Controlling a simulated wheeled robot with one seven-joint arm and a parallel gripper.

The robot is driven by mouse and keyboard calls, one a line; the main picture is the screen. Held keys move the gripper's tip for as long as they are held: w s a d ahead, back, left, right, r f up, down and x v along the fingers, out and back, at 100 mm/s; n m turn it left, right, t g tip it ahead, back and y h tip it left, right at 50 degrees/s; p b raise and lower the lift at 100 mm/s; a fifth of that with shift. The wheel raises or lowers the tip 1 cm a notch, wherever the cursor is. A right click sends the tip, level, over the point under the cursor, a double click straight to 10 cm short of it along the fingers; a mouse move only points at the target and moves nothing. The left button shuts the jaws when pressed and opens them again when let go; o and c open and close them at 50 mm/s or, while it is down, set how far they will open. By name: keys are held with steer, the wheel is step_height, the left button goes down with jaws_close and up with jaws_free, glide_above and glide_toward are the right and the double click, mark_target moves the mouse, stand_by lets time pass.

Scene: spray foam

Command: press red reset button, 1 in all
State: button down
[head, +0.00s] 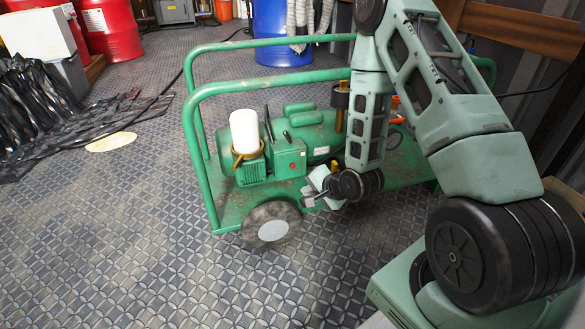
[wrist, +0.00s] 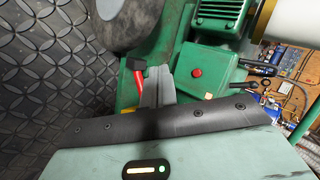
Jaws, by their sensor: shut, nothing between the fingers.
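The red button (wrist: 197,72) is a small round knob on the face of a green control box (wrist: 212,77) in the wrist view. It also shows in the head view (head: 291,168) on the box at the front of the green machine (head: 318,130). My gripper (wrist: 158,72) is shut and empty, its grey fingertips just left of the button in the wrist view. In the head view my gripper (head: 308,197) is low at the machine's front, below the box. The fingers appear apart from the button; the exact gap cannot be told.
A red and black handle (wrist: 136,66) is close left of the fingers. A green tube rail (head: 200,150) and wheel (head: 270,224) border the machine. A white canister (head: 244,130) stands beside the box.

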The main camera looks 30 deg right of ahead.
steer(key=w+d, duration=0.2)
steer(key=w, duration=0.6)
steer(key=shift+d, duration=0.15)
steer(key=shift+w, duration=0.15)
stand_by(1.8)
steer(key=shift+w+d+p, duration=0.15)
steer(key=shift+w+p, duration=0.15)
steer(key=shift+p, duration=0.1)
steer(key=shift+w+d, duration=0.1)
steer(key=shift+w, duration=0.35)
stand_by(0.6)
steer(key=shift+s, duration=0.1)
steer(key=shift+s+a+p, duration=0.25)
steer(key=shift+s+p, duration=0.3)
steer(key=shift+s, duration=0.2)
steer(key=shift+s, duration=0.1)
steer(key=shift+s+a+p, duration=0.15)
steer(key=shift+s+a, duration=0.1)
steer(key=shift+s, duration=0.55)
steer(key=shift+s+a+p, duration=0.15)
steer(key=shift+s+a, duration=0.05)
steer(key=shift+s, duration=0.55)
steer(key=shift+s+a+p, duration=0.15)
steer(key=shift+s+a, duration=0.1)
steer(key=shift+s, duration=0.55)
